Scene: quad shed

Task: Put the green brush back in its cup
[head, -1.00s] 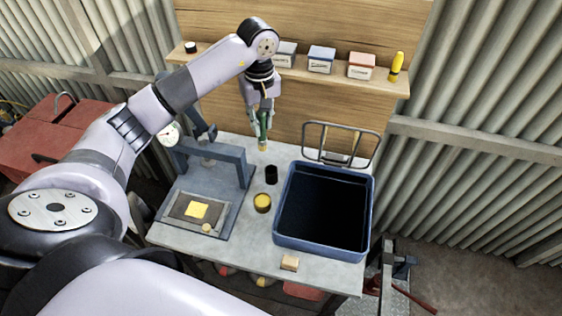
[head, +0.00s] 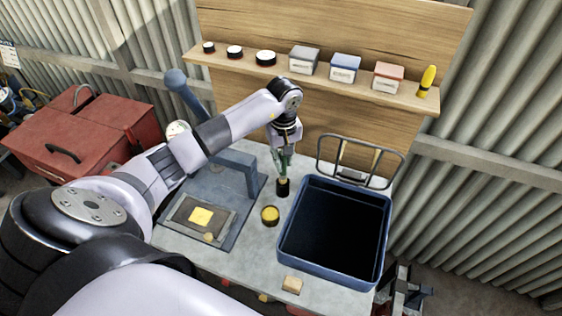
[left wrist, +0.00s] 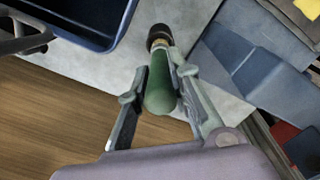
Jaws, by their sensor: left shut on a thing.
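My left gripper (head: 284,158) is shut on the green brush (left wrist: 160,82) and holds it upright, bristle end down. The small black cup (head: 283,188) stands on the bench directly under the brush; it also shows in the left wrist view (left wrist: 158,32) at the brush's far end. The brush's lower end is at the cup's mouth; how far inside it is, I cannot tell. My right gripper is not in view.
A yellow-topped tin (head: 270,215) stands just in front of the cup. The blue bin (head: 330,268) is close on the right, a grey press (head: 235,165) on the left. A small wooden block (head: 292,285) lies near the front edge. A shelf (head: 380,85) with boxes runs behind.

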